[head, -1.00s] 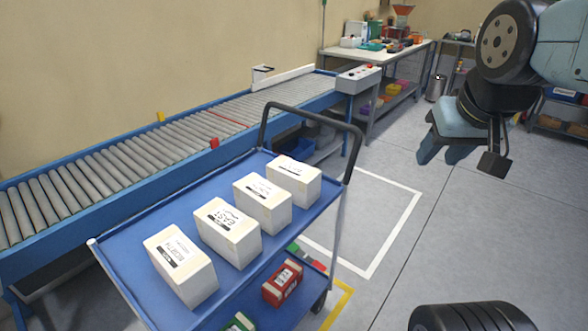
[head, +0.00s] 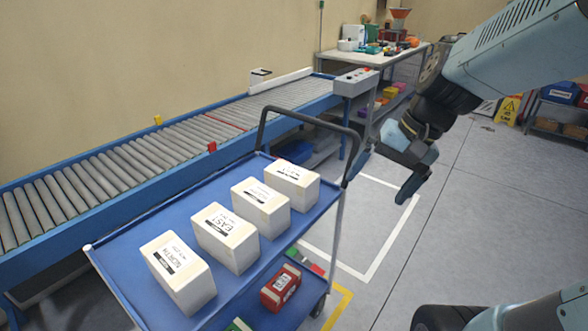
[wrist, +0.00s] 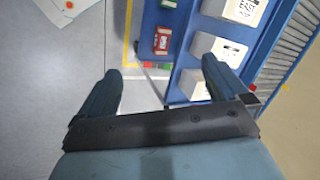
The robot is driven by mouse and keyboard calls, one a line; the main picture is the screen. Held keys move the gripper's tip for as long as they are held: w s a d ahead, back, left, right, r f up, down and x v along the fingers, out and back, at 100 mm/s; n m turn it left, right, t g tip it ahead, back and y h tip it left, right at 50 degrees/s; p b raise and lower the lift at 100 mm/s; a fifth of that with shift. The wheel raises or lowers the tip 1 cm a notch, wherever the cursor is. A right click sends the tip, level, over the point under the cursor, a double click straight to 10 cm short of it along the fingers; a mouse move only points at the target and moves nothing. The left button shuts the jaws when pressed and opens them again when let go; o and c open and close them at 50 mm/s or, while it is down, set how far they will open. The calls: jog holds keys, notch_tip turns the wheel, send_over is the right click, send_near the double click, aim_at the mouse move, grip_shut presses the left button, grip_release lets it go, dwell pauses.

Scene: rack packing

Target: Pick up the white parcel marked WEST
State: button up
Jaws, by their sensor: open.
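Several white parcels stand in a row on the top shelf of a blue cart (head: 180,218). The nearest parcel (head: 180,278) reads NORTH and the one after it (head: 228,243) reads EAST. The labels of the third parcel (head: 262,210) and the farthest parcel (head: 294,186) are not clearly legible, so I cannot tell which is WEST. My gripper (head: 384,178) is open and empty, just right of the cart's handle end. In the wrist view the right finger partly covers the farthest parcel (wrist: 190,83); the third parcel (wrist: 222,49) shows beyond it.
The cart's dark push handle (head: 312,122) rises beside the farthest parcel. A roller conveyor (head: 140,157) runs behind the cart. A red box (head: 281,288) lies on the lower shelf. Open floor lies to the right, with a yellow sign (head: 509,110) farther back.

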jog(key=w+a+f+m+g+y, duration=0.2)
jog(key=w+a+f+m+y, duration=0.2)
jog(key=w+a+f+y, duration=0.1)
jog(key=m+t+y, duration=0.5)
jog(key=m+t, duration=0.7)
jog(key=m, duration=0.6)
send_near(300, 175)
jog(key=x, duration=1)
jog(key=shift+s+f, duration=0.15)
jog(key=shift+f, duration=0.15)
jog(key=shift+c, duration=0.2)
jog(key=c, duration=1.4)
